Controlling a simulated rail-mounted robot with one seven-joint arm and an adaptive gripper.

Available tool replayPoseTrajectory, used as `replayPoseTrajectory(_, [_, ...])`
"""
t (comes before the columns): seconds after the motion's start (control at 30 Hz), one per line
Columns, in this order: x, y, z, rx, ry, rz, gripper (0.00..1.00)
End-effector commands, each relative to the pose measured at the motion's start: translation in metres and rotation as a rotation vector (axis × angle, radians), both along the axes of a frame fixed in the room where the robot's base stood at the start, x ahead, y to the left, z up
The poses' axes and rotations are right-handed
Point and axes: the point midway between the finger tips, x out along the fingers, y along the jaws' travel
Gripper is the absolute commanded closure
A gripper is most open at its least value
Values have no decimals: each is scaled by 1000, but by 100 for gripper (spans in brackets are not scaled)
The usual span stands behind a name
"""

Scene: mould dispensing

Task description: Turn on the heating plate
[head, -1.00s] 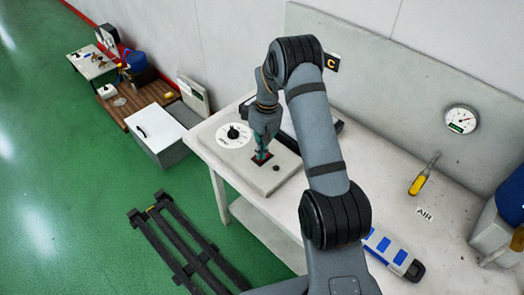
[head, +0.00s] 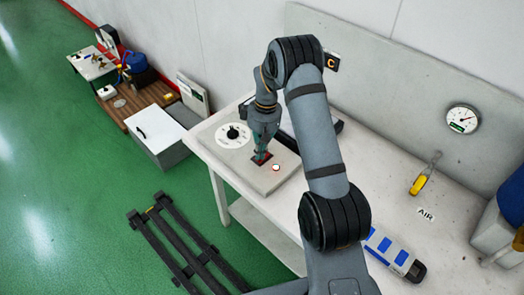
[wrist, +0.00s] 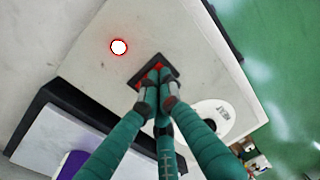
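The heating plate (head: 285,178) is a pale box on the left end of the bench, with a round white dial plate and black knob (head: 234,133) on top. In the wrist view the dial plate (wrist: 218,112) is marked HEAT. A red switch in a dark frame (wrist: 171,70) is partly hidden under my fingers. My gripper (head: 262,157) points down with its teal fingers drawn together, tips at the switch and seemingly touching it. No held object shows between them. The indicator light (head: 276,167) is lit white with a red rim; it also glows in the wrist view (wrist: 119,47).
A yellow-handled tool (head: 418,185), an AIR label (head: 426,215) and a blue-and-grey device (head: 392,252) are on the bench to the right. A dark-edged item lies behind the plate. A gauge (head: 462,119) is on the wall. A black frame (head: 180,240) lies on the green floor.

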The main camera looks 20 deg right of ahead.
Motion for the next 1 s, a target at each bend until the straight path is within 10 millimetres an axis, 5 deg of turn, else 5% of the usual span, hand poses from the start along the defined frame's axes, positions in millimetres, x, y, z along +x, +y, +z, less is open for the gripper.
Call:
replayPoseTrajectory(0.23, [-9,6,-8,5,28,5,100])
replayPoseTrajectory(1.0, [3,-19,-2,-5,15,0,100])
